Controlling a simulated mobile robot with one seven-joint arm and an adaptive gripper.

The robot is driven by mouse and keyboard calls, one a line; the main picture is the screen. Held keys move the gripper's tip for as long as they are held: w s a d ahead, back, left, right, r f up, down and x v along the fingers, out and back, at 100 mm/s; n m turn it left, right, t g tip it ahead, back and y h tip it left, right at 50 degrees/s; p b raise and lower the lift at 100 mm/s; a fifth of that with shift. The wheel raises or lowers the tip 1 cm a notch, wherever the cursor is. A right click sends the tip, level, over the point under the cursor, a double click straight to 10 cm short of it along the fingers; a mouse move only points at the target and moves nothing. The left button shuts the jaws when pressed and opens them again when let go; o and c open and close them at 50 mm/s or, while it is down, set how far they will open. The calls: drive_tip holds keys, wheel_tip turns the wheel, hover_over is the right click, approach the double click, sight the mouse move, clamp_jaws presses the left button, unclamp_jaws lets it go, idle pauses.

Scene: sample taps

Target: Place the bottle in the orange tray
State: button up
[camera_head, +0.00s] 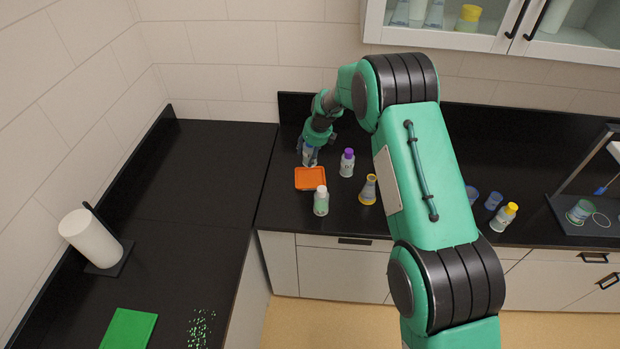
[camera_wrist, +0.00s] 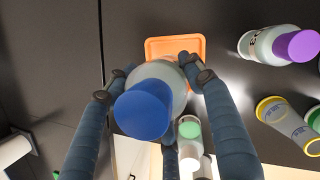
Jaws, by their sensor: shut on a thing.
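The bottle (camera_wrist: 144,110) has a blue cap and a pale body. My gripper (camera_head: 309,148) is shut on it, with a finger on each side of its body in the wrist view. In the head view the bottle (camera_head: 309,158) hangs below my gripper, its lower end by the far edge of the orange tray (camera_head: 310,180). In the wrist view the orange tray (camera_wrist: 155,46) shows beyond the bottle, which covers part of it. The visible part of the tray is empty. I cannot tell whether the bottle touches the tray or counter.
A purple-capped bottle (camera_head: 347,163) stands right of the tray. A paper roll (camera_head: 91,239) stands on the left counter, which has free room.

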drive_tip(key=shift+f, duration=3.1)
drive_tip(key=shift+f+p, duration=0.4)
drive_tip(key=shift+f, duration=1.45)
drive_tip(key=shift+f, duration=0.1)
drive_tip(key=o, duration=1.5)
drive_tip(key=shift+f, duration=0.1)
drive_tip(key=v, duration=1.2)
drive_tip(key=shift+r+b, duration=0.2)
drive_tip(key=shift+b, duration=0.15)
